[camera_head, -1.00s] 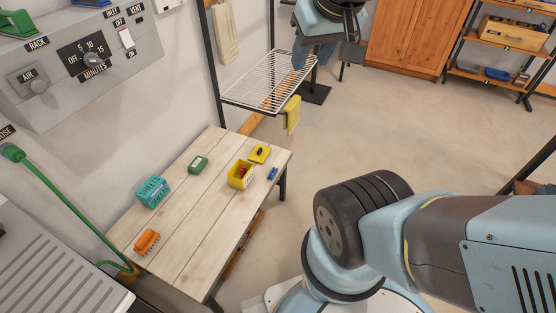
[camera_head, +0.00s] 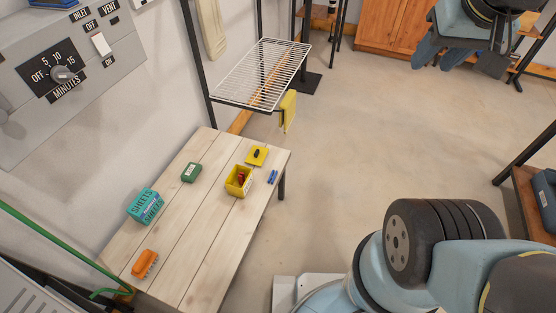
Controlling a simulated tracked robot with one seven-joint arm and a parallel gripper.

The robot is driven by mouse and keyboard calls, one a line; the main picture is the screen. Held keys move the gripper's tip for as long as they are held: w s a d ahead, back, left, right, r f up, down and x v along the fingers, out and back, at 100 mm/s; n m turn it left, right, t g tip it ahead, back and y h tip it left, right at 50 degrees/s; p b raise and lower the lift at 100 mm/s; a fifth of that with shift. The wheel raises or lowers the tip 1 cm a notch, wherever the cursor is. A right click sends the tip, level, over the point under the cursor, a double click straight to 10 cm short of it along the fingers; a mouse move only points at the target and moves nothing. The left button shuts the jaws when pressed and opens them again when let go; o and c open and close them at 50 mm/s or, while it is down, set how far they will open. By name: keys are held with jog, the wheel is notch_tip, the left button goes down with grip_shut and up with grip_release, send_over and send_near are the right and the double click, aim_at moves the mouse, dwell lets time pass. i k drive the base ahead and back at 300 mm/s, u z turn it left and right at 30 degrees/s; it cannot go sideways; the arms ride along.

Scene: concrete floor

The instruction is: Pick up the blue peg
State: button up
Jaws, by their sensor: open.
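The blue peg (camera_head: 272,177) is a small blue piece lying on the wooden bench (camera_head: 205,240), near its right edge. It lies just right of an open yellow box (camera_head: 232,190) with red contents. My gripper (camera_head: 441,60) is at the upper right of the view, seen at the end of my arm with its bluish fingers apart. It is far from the bench and the peg. The fingertips are small and partly overlapped by the wrist, and I see nothing held.
On the bench are a yellow lid (camera_head: 262,151) with a dark knob, a green box (camera_head: 191,173), a teal box (camera_head: 145,206) and an orange brush (camera_head: 145,263). The floor right of the bench is open.

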aim_at(273, 178)
jog(key=u, duration=0.1)
jog(key=k, duration=0.85)
jog(key=u, duration=0.45)
jog(key=i, duration=1)
jog(key=u, duration=0.05)
